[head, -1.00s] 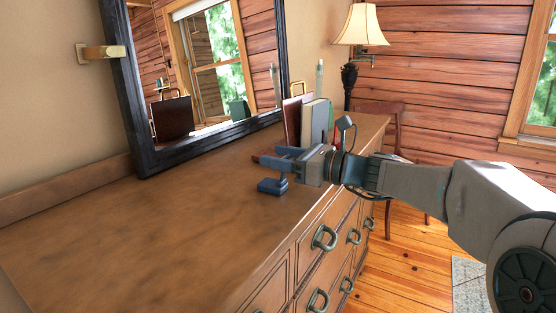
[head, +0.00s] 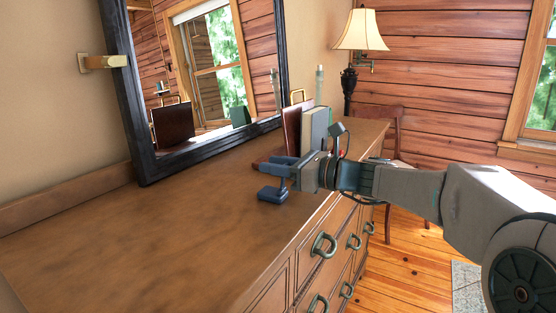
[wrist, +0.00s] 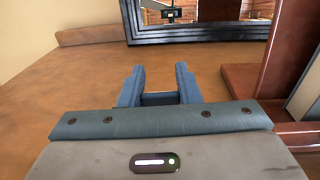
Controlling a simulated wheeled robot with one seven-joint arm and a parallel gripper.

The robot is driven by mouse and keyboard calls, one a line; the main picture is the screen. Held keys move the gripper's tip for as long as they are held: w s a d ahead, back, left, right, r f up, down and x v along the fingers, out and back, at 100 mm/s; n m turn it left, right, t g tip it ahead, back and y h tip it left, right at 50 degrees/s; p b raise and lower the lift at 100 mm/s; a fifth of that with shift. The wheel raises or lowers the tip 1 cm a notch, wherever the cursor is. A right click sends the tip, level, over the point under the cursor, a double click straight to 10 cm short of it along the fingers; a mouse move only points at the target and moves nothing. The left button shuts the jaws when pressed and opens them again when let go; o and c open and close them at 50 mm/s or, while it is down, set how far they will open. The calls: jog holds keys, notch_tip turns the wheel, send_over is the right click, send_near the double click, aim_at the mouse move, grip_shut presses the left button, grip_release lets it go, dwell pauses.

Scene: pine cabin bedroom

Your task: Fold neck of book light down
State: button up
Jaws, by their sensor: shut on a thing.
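My gripper (head: 277,163) reaches in from the right, low over the dresser. The neck's exact angle cannot be told.
Books (head: 314,128) stand in a reddish wooden holder just behind my gripper; the holder (wrist: 284,60) is close on the right in the wrist view. A black-framed mirror (head: 145,150) leans at the back. The dresser top (head: 130,240) is clear on the left.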

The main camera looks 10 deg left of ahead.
jog(key=shift+a+r+g+h+p, duration=0.4)
jog(key=shift+h+p, duration=0.5)
jog(key=shift+p, duration=2.05)
jog(key=h+p, duration=0.1)
jog(key=p, duration=0.4)
jog(key=a+f+h+p, duration=0.1)
jog(key=h+p, duration=0.1)
jog(key=p, duration=0.3)
jog(key=a+g+h+p, duration=0.1)
jog(key=p, duration=0.4)
jog(key=shift+w+f, duration=0.2)
jog(key=shift+w, duration=0.15)
jog(key=h+p, duration=0.1)
jog(key=p, duration=0.3)
jog(key=f+h+p, duration=0.1)
jog(key=p, duration=0.4)
jog(key=a+g+h+p, duration=0.1)
jog(key=h+p, duration=0.1)
jog(key=p, duration=0.3)
jog(key=shift+w+a+f, duration=0.1)
jog(key=shift+f, duration=0.2)
jog(key=f+h+p, duration=0.1)
jog(key=p, duration=0.3)
jog(key=shift+a, duration=0.1)
jog(key=shift+w+f+h+p, duration=0.1)
jog(key=shift+f+h+p, duration=0.15)
jog(key=shift+p, duration=0.55)
jog(key=shift+f, duration=0.1)
jog(key=o, duration=1)
